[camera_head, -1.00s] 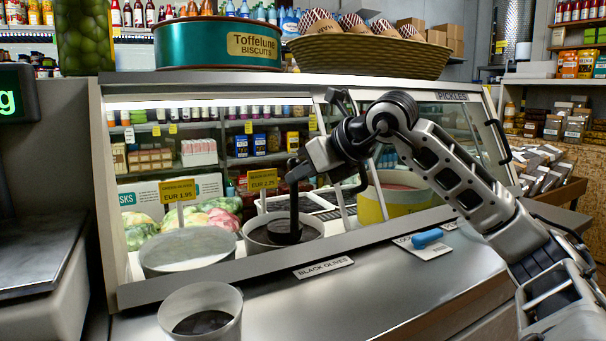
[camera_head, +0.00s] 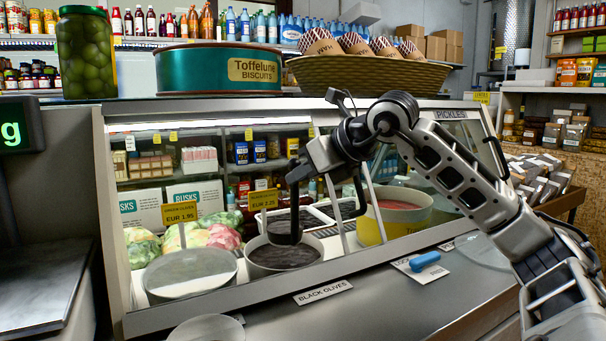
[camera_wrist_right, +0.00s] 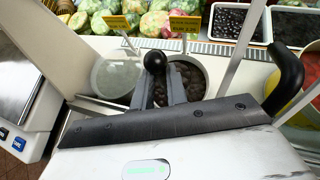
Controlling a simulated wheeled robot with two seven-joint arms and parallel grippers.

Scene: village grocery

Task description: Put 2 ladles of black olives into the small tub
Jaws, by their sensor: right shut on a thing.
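My right gripper (camera_head: 298,175) is shut on the ladle (camera_head: 295,217), whose dark handle hangs upright. The ladle's lower end dips into the round tub of black olives (camera_head: 258,272) behind the glass, and its bowl is hidden among the dark olives. In the right wrist view the ladle's black knob (camera_wrist_right: 154,61) shows between the fingers, with the black olives (camera_wrist_right: 188,82) behind. The small tub (camera_head: 206,327) stands on the counter at the bottom edge. Only its upper part shows and its contents are out of frame. My left gripper is not in view.
A tub with pale liquid (camera_head: 190,272) stands left of the olives. A yellow tub (camera_head: 400,222) stands to the right. The case's front edge (camera_head: 230,302) lies between the olives and the small tub. A blue-handled thing (camera_head: 425,260) lies on the counter.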

